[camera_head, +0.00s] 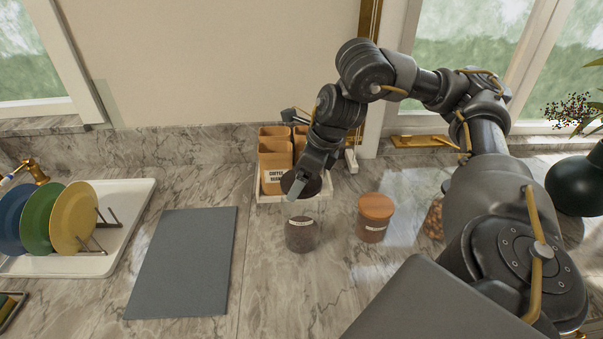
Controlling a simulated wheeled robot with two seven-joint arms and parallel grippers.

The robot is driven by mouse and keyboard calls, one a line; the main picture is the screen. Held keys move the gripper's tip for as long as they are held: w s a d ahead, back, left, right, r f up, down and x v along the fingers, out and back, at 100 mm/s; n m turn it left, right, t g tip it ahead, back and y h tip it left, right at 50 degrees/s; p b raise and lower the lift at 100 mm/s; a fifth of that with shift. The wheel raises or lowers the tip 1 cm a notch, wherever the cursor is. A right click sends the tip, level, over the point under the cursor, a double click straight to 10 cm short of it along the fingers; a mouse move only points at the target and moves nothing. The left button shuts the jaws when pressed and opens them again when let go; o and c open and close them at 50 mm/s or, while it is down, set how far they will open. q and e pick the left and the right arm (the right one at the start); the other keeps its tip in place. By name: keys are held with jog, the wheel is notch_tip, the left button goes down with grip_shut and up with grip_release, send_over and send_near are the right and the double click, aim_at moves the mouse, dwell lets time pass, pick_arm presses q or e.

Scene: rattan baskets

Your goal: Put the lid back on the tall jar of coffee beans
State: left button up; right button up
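The tall clear glass jar (301,236) stands on the marble counter, left of the middle jar. Dark coffee beans fill its lower part, and a small label is on its front. My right gripper (298,187) is above the jar, pointing down. It appears shut on a dark round lid (314,186), which is held over the jar's mouth, apart from the beans. The fingers hide part of the lid, and I cannot tell whether it touches the rim. My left gripper is not in view.
A shorter jar with a wooden lid (376,207) stands to the right, and a jar of nuts (433,219) is partly behind my arm. Orange boxes (274,157) stand behind. A grey board (185,262) and a plate tray (95,262) lie left. A dark vase (583,183) stands far right.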

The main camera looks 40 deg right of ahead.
dwell(0.3)
jog(key=o, duration=0.8)
jog(key=shift+r, duration=0.1)
notch_tip(320, 180, up, 7)
jog(key=p, duration=0.8)
jog(key=shift+c, duration=0.3)
grip_shut()
dwell(0.4)
